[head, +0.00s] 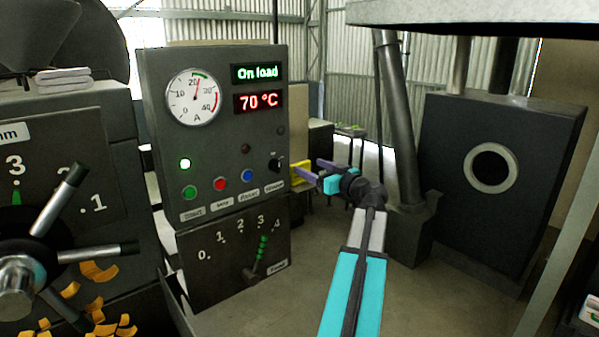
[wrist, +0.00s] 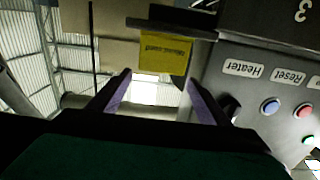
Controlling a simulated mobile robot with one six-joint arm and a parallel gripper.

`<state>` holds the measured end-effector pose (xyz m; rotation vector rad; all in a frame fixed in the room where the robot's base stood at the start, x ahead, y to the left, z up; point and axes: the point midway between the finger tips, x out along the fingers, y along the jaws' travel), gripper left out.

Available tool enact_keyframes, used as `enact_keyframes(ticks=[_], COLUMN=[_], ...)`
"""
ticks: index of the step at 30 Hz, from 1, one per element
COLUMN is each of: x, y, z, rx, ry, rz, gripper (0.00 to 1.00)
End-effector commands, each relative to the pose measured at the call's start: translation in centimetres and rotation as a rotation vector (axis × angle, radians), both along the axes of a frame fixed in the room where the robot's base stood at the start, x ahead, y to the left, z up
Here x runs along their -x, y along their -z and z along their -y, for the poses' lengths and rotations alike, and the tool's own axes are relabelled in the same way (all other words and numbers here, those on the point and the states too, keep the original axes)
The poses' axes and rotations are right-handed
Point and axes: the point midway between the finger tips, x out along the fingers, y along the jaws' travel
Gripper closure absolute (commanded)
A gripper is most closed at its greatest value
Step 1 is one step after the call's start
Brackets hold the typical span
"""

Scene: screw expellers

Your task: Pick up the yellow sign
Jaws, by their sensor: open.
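The yellow sign (head: 300,172) shows in the head view just right of the control panel, partly hidden behind my gripper. In the wrist view the yellow sign (wrist: 165,51) is upside down, with dark lettering too small to read, below a dark bar. My gripper (head: 315,173) is open at the end of my arm, with its fingers toward the sign. In the wrist view my gripper (wrist: 158,80) has its two purple fingers spread wide, one to each side of the sign's lower part. Nothing is held between them. I cannot tell whether the fingers touch the sign.
The control panel (head: 215,125), with a dial, displays and buttons, stands just left of the gripper. A slanted grey pipe (head: 395,120) and a dark machine with a round opening (head: 495,175) stand to the right. Bare floor (head: 285,295) lies below.

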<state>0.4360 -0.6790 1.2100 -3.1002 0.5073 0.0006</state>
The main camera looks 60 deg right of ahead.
Motion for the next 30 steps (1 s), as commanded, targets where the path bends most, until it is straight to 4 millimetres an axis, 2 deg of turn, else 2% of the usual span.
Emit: enact_keyframes(ticks=[3,19,30], x=[-0.8,-1.5,-4.9], y=[-0.1,-0.1,0.0], z=[0.3,0.4,1.4], rx=[0.000,-0.001,-0.001], ry=[0.000,-0.002,-0.003], rz=[0.000,0.000,0.000], gripper=[0.29,0.29,0.29])
